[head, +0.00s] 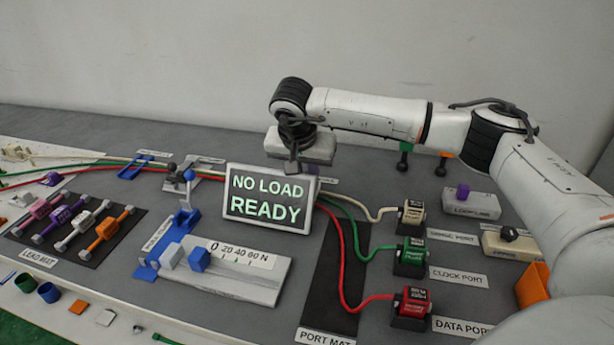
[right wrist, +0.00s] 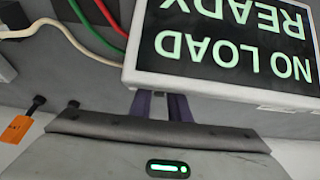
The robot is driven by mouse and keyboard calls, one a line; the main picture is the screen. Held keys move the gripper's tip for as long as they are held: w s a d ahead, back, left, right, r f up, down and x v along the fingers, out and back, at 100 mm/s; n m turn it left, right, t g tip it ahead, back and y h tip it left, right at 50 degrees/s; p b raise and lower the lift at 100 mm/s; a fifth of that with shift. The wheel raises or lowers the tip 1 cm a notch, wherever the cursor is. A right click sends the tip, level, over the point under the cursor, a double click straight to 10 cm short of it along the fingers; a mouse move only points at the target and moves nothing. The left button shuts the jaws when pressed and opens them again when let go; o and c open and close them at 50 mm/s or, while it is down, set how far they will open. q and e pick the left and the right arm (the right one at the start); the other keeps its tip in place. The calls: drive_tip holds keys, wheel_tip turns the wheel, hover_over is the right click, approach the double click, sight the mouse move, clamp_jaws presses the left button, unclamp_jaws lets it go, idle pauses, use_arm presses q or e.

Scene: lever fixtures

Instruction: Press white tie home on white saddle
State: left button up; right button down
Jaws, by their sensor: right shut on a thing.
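My right gripper (head: 292,167) reaches in from the right and points down just behind the display box. In the right wrist view its dark fingers (right wrist: 160,106) are close together and their tips are hidden by the display. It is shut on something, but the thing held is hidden. I cannot make out the white tie or the white saddle for certain in either view. The white cable (head: 375,219) passes behind the display to the upper right port block; it also shows in the right wrist view (right wrist: 75,40). My left gripper is not in view.
The display (head: 267,199) reads NO LOAD READY and stands close to my right gripper. Red cable (head: 345,290) and green cable (head: 350,240) run to port blocks. A force gauge (head: 240,275) stands in front. The lead mat (head: 60,245) holds several coloured leads.

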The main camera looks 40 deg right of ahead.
drive_tip(key=c, duration=1.1)
unclamp_jaws()
drive_tip(key=shift+r, duration=0.1)
drive_tip(key=shift+r+p, duration=2.8)
drive_tip(key=shift+r, duration=0.7)
drive_tip(key=shift+f, duration=0.1)
